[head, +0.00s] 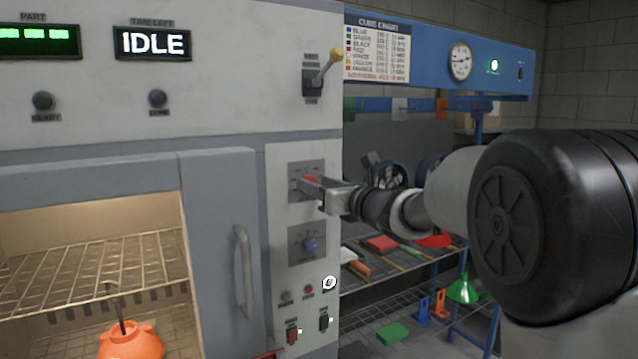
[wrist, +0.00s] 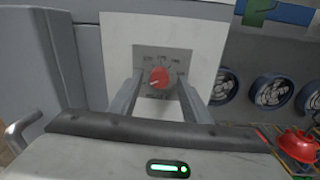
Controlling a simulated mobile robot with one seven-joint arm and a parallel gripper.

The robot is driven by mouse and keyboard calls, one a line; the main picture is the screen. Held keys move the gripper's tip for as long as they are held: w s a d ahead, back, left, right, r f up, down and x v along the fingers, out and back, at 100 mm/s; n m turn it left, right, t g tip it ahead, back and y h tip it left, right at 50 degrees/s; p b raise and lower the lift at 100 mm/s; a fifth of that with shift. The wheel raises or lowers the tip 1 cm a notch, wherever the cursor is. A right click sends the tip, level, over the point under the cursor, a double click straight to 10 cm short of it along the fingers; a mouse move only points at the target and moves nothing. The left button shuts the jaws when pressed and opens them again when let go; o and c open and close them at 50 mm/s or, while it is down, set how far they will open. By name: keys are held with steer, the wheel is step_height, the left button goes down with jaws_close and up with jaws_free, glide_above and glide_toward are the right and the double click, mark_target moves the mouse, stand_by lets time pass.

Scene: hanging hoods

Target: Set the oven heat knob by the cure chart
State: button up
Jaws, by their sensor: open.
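The oven's upper knob is red (head: 311,180) and sits on a grey dial plate with markings too small to read. It also shows in the wrist view (wrist: 160,77), with a pale pointer line. My gripper (head: 322,187) is at this knob. In the wrist view its two fingers (wrist: 158,88) are apart, one on each side of the knob, with gaps visible. A blue knob (head: 310,244) is on the plate below. The cure chart (head: 377,48) hangs to the right of the oven, with colour names and small figures I cannot read clearly.
The oven display (head: 152,43) reads IDLE. An orange hood (head: 131,341) is inside the oven, below a wire rack (head: 90,268). A door handle (head: 243,272) stands left of the knob panel. A yellow-tipped lever (head: 337,55) is above it. Shelving stands at right.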

steer(key=shift+w+a, duration=0.15)
steer(key=shift+w, duration=0.05)
steer(key=c, duration=1)
steer(key=shift+c, duration=0.2)
